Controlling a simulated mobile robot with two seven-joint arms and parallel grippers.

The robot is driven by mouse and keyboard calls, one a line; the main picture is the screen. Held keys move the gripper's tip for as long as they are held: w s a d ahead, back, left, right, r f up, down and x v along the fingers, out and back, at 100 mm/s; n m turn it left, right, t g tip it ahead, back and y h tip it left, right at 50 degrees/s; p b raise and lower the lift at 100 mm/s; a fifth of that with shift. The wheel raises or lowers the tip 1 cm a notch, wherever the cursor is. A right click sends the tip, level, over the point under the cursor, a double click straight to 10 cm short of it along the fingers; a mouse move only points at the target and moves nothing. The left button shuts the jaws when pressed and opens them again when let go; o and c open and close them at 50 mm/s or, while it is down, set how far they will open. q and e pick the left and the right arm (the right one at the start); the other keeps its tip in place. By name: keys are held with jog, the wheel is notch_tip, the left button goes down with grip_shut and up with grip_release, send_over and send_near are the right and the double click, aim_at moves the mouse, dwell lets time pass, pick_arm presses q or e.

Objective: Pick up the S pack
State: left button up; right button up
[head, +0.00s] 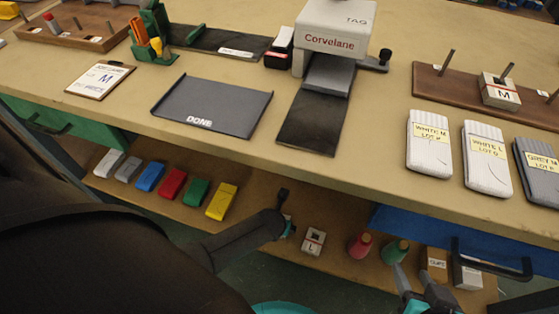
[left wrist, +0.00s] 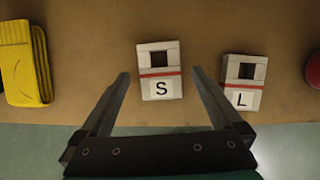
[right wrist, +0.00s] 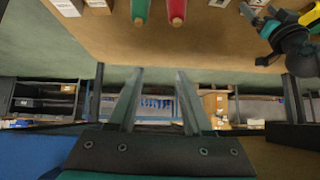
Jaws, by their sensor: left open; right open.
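The S pack (left wrist: 160,71) is a small white block with a red stripe, a dark square window and a black S. It lies on the lower shelf. My left gripper (left wrist: 160,78) is open, with the S pack ahead between its fingers and nothing held. In the head view my left gripper (head: 284,212) reaches over the lower shelf and the S pack cannot be made out, apparently behind the gripper. My right gripper (right wrist: 160,76) is open and empty, away from the packs; it also shows at the lower right of the head view (head: 408,285).
The similar L pack (head: 313,241) lies close right of the S pack. A yellow bundle (head: 221,201) lies to its left. The tabletop (head: 385,85) overhangs the shelf; a blue drawer (head: 440,232) is at right.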

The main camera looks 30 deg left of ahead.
pick_arm(q)
jog(key=shift+w+f+b, duration=0.25)
jog(key=shift+f+b, duration=0.1)
jog(key=shift+f, duration=0.15)
pick_arm(e)
jog(key=shift+w+a+r+t+y, duration=0.1)
jog(key=shift+w+a+t+y, duration=0.15)
jog(key=shift+a+t, duration=0.2)
jog(key=shift+w+a+t+y, duration=0.25)
jog(key=shift+a+t, duration=0.1)
jog(key=shift+a, duration=0.2)
pick_arm(q)
jog(key=shift+c, duration=0.2)
jog(key=c, duration=1.4)
